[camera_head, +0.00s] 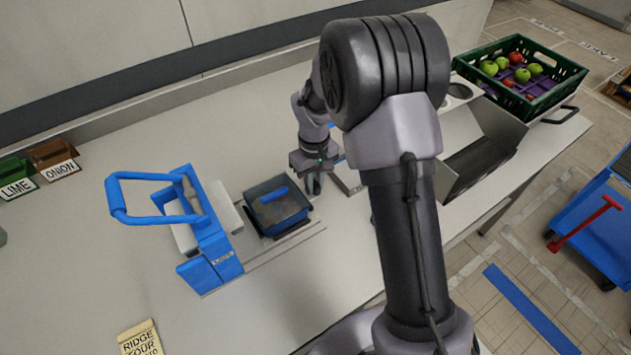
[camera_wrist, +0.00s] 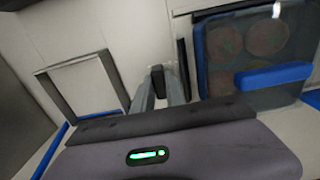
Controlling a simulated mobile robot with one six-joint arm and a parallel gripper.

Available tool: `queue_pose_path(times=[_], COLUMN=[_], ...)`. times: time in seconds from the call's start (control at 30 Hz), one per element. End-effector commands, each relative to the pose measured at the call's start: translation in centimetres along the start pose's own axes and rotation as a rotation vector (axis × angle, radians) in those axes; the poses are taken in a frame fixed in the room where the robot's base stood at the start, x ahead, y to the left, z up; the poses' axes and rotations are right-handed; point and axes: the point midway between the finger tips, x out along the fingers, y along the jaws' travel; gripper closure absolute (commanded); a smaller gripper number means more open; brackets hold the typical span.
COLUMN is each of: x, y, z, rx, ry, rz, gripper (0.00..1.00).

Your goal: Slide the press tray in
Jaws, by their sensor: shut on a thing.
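The press (camera_head: 207,230) is a blue frame with a raised lever, on the bench at left. The press tray (camera_head: 291,235), dark and low, lies on pale rails to the right of the press, apart from it. A see-through box (camera_head: 277,207) with a blue handle sits on the tray; in the wrist view the box (camera_wrist: 225,70) shows brownish round shapes inside. My gripper (camera_head: 313,185) is at the tray's right side. In the wrist view its fingers (camera_wrist: 158,88) are closed on a small dark piece, seemingly the tray's handle (camera_wrist: 157,78). My arm hides part of the bench.
A metal chute (camera_head: 480,150) and a green crate (camera_head: 550,100) of apples stand at the right. LIME and ONION boxes (camera_head: 50,155) are at far left. A paper note (camera_head: 140,340) lies at the front. The rails (camera_head: 285,250) toward the press look clear.

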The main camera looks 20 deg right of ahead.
Motion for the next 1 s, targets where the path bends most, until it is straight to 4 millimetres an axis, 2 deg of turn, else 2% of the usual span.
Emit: queue_pose_path(times=[0.07,0.3,0.5,0.63,0.9,0.93,0.97,1.0], x=[-0.1,-0.1,-0.1,-0.1,-0.1,-0.1,-0.1,-0.1], y=[-1.3,-8.1,-11.8,-12.6,-12.6,-12.6,-12.6,-12.6], z=[-0.2,-0.2,-0.1,-0.1,-0.1,-0.1,-0.1,-0.1], rx=[-0.004,-0.007,-0.003,-0.001,0.0,0.0,0.0,0.0], ry=[0.003,0.004,0.004,0.004,0.004,0.004,0.004,0.004], rz=[0.0,0.0,0.0,0.0,0.0,0.0,0.0,0.0], gripper=[1.0,1.0,1.0,1.0,1.0,0.8,0.75,0.75])
